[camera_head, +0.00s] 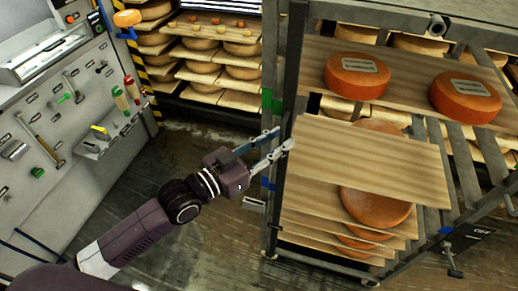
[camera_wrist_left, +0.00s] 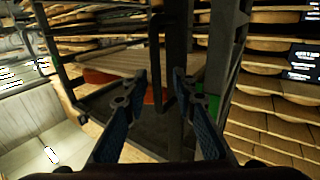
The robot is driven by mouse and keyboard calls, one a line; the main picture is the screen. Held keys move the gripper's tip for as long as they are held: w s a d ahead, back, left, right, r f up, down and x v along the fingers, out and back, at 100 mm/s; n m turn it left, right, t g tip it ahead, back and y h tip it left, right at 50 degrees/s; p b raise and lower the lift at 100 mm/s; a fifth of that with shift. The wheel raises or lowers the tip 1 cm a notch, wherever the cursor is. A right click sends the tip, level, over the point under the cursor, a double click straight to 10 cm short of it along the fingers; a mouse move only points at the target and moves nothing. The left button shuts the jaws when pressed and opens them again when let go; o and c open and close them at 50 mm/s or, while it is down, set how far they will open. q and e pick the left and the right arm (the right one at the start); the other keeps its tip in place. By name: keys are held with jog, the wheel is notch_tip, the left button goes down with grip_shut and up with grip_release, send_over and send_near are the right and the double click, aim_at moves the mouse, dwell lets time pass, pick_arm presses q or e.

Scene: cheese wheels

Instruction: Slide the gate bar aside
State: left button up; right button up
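My left gripper (camera_head: 283,139) reaches in from the left to the near-left upright of the metal rack (camera_head: 292,60). Its two fingers are apart, with nothing held between them. In the left wrist view the open fingers (camera_wrist_left: 160,80) point at the rack. A thin dark upright bar (camera_wrist_left: 155,45), probably the gate bar, stands ahead of the gap between the fingertips, beside a thicker dark post (camera_wrist_left: 180,50). I cannot tell whether a fingertip touches it. In the head view this bar is not clearly distinguishable. My right gripper is not in view.
Orange cheese wheels (camera_head: 356,76) sit on the rack's upper board. A lower wooden board (camera_head: 370,160) juts out close to the gripper's right. Shelves of cheese (camera_head: 205,72) stand behind. A tool wall (camera_head: 50,150) is at left. Floor between is clear.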

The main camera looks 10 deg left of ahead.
pick_arm(q)
jog(key=v, duration=1.1)
jog(key=shift+a, duration=0.2)
